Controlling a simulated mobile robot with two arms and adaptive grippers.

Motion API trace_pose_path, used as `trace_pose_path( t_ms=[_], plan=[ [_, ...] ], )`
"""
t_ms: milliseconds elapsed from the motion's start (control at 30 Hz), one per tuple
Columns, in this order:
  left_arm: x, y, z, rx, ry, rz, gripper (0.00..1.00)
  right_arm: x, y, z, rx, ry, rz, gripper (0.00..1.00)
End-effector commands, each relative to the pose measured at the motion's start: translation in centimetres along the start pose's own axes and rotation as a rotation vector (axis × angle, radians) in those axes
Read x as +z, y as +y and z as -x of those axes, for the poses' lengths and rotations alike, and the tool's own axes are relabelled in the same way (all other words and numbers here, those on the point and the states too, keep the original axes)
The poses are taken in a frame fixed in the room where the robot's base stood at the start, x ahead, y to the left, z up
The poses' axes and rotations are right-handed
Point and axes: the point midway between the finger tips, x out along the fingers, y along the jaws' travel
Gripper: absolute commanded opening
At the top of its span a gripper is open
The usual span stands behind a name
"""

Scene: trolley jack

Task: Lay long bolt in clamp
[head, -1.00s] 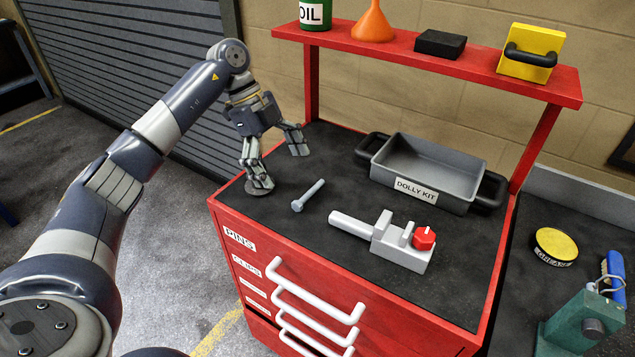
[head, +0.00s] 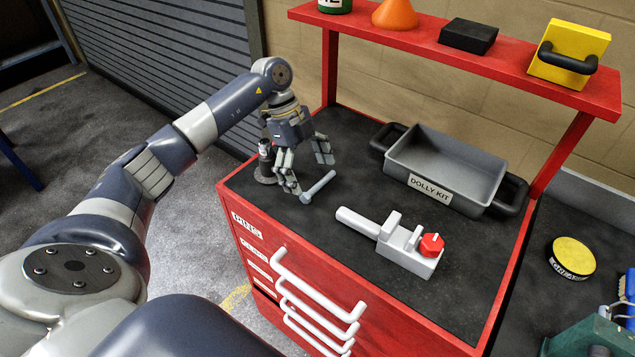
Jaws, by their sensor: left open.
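The long bolt (head: 319,187) is silver and lies on the black top of the red cabinet, its head toward the front left. The grey clamp (head: 409,244) lies to the right of the bolt, with a long handle to the left and a red knob (head: 431,245) at its right end. Nothing shows between its jaws. My left gripper (head: 307,172) is open above and just behind the bolt, its fingers pointing down and partly overlapping the bolt in the picture. I cannot tell whether they touch it. My right gripper is not in view.
A grey tray (head: 455,160) marked DOLLY KIT stands behind the clamp. A small dark object with a round base (head: 264,169) stands left of my gripper. A red shelf (head: 480,52) spans the back. The front right of the cabinet top is clear.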

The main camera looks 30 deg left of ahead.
Motion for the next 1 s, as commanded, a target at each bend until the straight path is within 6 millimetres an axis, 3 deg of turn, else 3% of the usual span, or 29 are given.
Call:
trace_pose_path(
  t_ms=[33,167,433,833,1000],
  plan=[
    [-0.2,0.1,-0.5,0.003,0.002,0.000,0.91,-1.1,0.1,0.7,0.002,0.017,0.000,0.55],
    [-0.1,0.0,-1.9,0.000,0.001,0.000,0.91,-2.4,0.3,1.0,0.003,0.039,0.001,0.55],
    [0.0,0.0,-2.3,-0.001,0.000,-0.001,0.91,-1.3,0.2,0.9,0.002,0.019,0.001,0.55],
    [0.0,0.0,-2.4,0.001,-0.001,0.000,0.01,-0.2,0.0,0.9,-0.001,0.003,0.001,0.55],
    [0.1,0.1,-2.5,0.003,-0.002,0.001,0.00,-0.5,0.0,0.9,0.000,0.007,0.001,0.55]
  ],
)
